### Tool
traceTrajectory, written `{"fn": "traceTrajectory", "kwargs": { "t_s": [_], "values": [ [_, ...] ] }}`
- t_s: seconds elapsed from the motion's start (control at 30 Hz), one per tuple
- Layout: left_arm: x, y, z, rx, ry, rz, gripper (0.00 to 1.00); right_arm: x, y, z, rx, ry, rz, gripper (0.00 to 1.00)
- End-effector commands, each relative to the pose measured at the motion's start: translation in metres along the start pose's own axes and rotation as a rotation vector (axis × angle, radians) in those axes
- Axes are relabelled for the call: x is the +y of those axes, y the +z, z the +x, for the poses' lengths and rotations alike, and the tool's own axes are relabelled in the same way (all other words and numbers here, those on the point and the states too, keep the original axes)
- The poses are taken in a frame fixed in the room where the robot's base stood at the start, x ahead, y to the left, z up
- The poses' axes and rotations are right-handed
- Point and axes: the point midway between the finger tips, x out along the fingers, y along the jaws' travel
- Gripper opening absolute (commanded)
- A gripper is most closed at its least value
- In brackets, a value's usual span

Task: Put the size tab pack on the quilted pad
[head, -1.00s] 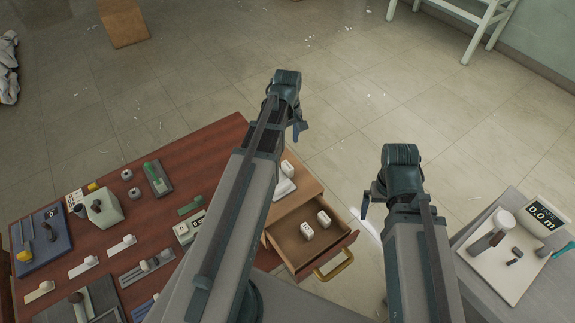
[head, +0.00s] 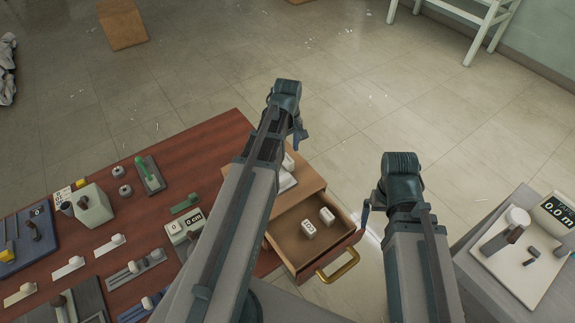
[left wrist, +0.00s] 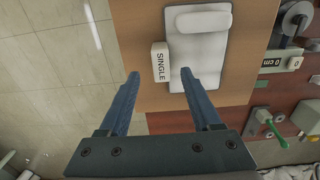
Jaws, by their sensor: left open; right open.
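A small white block marked SINGLE (left wrist: 160,63), which looks like a size tab pack, is at the edge of a white padded piece (left wrist: 205,62), which looks like the quilted pad. Both are on a wooden top; I cannot tell whether the block rests partly on the pad. In the head view the pad (head: 287,181) and block (head: 288,163) are partly hidden by my left arm. My left gripper (head: 297,142) is open and empty; in the left wrist view its fingertips (left wrist: 159,74) lie either side of the block's lower end. My right gripper (head: 365,216) is open and empty, right of the drawer.
An open drawer (head: 334,248) holds two white lettered blocks (head: 308,228). A red-brown table (head: 190,150) with several tools and gauges stands left. A grey table (head: 470,270) with a white tray (head: 520,277) stands right. The floor beyond is mostly clear.

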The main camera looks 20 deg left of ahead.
Motion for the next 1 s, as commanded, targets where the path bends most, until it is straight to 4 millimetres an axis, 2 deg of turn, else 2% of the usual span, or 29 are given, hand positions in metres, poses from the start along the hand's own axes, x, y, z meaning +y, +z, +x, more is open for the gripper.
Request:
{"fn": "traceTrajectory", "kwargs": {
  "t_s": [0.17,0.5,0.8,1.0],
  "values": [
    [-0.001,0.001,0.013,0.0,0.0,0.0,0.65,-0.001,-0.001,0.013,0.0,0.0,-0.002,1.0],
    [-0.002,0.002,0.051,0.0,0.0,0.0,0.65,-0.005,-0.003,0.051,0.0,0.001,-0.002,1.0],
    [-0.002,0.002,0.051,0.0,0.0,0.0,0.65,-0.005,-0.003,0.051,0.0,0.001,-0.002,1.0],
    [-0.002,0.002,0.051,0.0,0.0,0.0,0.29,-0.005,-0.003,0.051,0.0,0.001,-0.002,1.0]
  ]
}}
